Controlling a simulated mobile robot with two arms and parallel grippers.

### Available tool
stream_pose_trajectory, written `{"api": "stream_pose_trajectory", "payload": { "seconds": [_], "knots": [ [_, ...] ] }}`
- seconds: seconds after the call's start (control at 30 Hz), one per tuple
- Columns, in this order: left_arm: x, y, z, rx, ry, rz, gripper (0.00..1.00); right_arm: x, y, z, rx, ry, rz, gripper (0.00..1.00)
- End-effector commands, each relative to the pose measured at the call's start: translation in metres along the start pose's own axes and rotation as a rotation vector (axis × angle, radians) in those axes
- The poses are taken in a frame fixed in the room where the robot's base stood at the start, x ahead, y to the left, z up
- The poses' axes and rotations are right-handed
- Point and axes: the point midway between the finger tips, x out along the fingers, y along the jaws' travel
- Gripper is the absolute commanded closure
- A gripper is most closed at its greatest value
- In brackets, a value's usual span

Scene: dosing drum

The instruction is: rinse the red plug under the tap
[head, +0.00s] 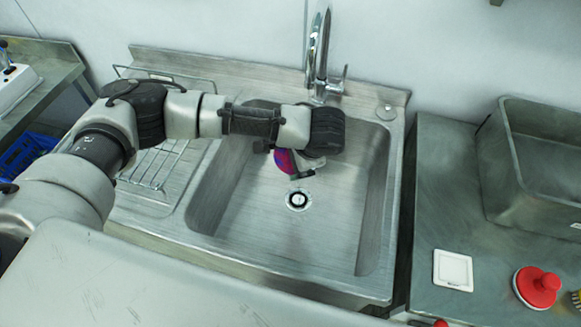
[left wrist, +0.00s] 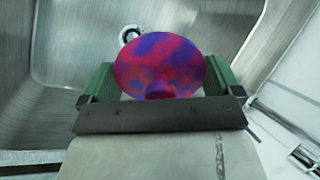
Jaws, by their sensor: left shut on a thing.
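The red plug (left wrist: 160,65), a round disc with a small knob, has large blue-purple patches over its red face. My left gripper (left wrist: 158,84) is shut on it, with a green-padded finger at each side. In the head view the plug (head: 285,160) shows partly below my left wrist, over the sink basin (head: 245,215), above and slightly left of the drain (head: 298,200). The tap (head: 318,50) stands at the sink's back edge; my arm covers the area below it. I see no water running. My right gripper is not in view.
A second red knobbed disc (head: 538,287) sits on the right counter (head: 425,200), near a white square plate (head: 453,270). A deep metal tub (head: 500,160) stands behind them. A wire rack (head: 150,180) lies on the left drainboard. The basin's front is clear.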

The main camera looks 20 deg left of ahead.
Motion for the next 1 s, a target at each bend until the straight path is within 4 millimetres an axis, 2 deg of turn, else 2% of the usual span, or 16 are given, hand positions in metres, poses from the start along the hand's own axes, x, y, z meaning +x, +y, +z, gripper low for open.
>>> {"api": "stream_pose_trajectory", "payload": {
  "seconds": [0.03, 0.2, 0.53, 0.6, 1.0],
  "knots": [
    [0.006, -0.002, -0.005, -0.002, 0.001, -0.001, 0.30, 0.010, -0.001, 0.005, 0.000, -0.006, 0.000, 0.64],
    [0.014, -0.013, -0.015, -0.003, 0.000, -0.001, 0.30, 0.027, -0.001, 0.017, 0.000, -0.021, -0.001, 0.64],
    [0.027, -0.035, -0.035, -0.004, 0.001, -0.001, 0.30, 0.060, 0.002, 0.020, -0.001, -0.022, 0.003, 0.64],
    [0.026, -0.041, -0.038, -0.003, 0.000, 0.001, 0.30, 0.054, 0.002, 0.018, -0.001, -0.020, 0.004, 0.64],
    [0.038, -0.060, -0.056, -0.002, 0.000, 0.002, 0.30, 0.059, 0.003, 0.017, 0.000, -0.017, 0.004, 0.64]
  ]
}}
